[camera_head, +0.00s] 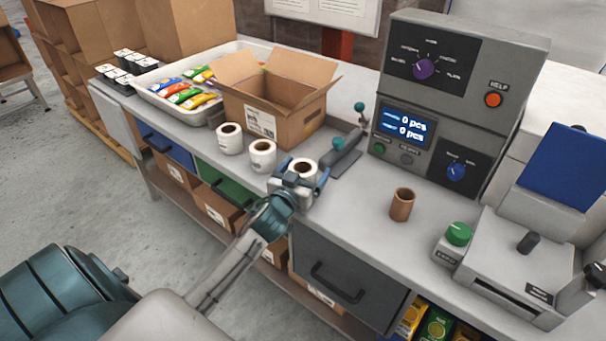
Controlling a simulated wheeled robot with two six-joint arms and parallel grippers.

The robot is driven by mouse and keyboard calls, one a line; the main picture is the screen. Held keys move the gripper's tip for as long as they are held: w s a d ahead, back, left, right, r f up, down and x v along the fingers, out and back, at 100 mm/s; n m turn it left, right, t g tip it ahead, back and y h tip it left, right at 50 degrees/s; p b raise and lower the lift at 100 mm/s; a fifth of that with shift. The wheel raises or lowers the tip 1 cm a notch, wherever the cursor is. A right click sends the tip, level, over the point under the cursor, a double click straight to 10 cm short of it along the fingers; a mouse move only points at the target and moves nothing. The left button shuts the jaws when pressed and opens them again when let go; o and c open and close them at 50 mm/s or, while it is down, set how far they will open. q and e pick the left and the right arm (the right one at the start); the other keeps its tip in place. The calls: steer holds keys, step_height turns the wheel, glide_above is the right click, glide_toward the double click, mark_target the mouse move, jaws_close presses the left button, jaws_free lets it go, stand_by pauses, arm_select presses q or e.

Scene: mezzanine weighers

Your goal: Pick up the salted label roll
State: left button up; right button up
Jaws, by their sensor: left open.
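Three white label rolls with brown cores stand in a row near the front edge of the counter: a left one (230,139), a middle one (263,155) and a right one (303,167). Any print on them is too small to read, so I cannot tell which is the salted one. My left gripper (300,176) is open at the right roll, its blue fingers to the left and right of it. The gripper's body hides the roll's lower part, and I cannot tell whether the fingers touch it. My right gripper is out of view.
An open cardboard box (300,127) stands behind the rolls, with a white tray (150,102) of colourful packets to its left. A grey sealing tool (345,150) lies right of the gripper. A brown cup (402,204) stands before the control console (455,90).

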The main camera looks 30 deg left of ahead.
arm_select(q)
steer(key=shift+w, duration=0.25)
steer(key=shift+s, duration=0.1)
steer(key=shift+c, duration=0.2)
steer(key=c, duration=1.1)
steer(key=shift+r, duration=0.15)
